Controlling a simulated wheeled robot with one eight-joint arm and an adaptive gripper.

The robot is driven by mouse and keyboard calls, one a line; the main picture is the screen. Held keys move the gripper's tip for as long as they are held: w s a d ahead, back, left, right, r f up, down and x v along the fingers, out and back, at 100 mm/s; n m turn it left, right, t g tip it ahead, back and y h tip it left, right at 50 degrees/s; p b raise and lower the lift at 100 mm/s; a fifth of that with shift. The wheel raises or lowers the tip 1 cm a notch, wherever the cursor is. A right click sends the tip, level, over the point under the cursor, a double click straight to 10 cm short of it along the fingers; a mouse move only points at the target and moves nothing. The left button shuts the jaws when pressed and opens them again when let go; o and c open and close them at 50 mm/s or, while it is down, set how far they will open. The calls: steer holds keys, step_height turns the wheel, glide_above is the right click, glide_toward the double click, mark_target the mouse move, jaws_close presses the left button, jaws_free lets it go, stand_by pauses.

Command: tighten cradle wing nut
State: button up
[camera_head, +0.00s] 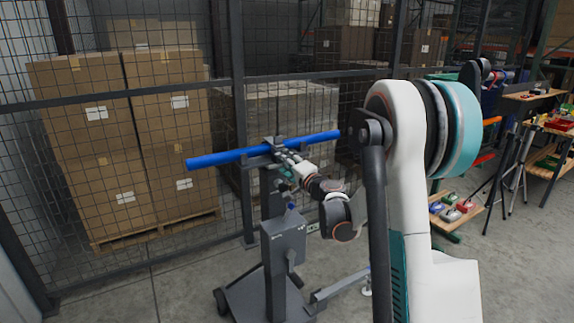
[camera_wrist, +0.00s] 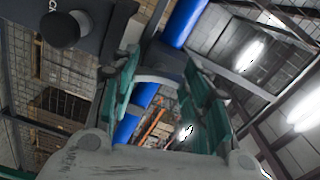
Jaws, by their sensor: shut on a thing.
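A long blue bar (camera_head: 220,158) lies across a grey cradle (camera_head: 262,161) on top of a wheeled grey stand (camera_head: 284,243). The bar also crosses the wrist view (camera_wrist: 183,22). My gripper (camera_head: 279,154) is at the cradle, just under the bar near its middle. In the wrist view, the teal fingers of my gripper (camera_wrist: 163,62) stand on both sides of a dark grey part below the bar and are shut on it. This fits the wing nut, but its wings are mostly hidden and I cannot make out its angle.
A wire mesh fence (camera_head: 225,100) stands close behind the bar, with stacked cartons (camera_head: 90,90) on a pallet beyond. A dark round knob (camera_wrist: 60,30) sits beside the fingers. Workbenches (camera_head: 545,92) with small items are at the right. Floor at the lower left is clear.

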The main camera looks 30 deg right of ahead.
steer(key=shift+m, duration=0.5)
steer(key=o, duration=1.1)
steer(key=shift+c, duration=0.2)
steer(key=s, duration=1.2)
steer(key=shift+d, duration=0.2)
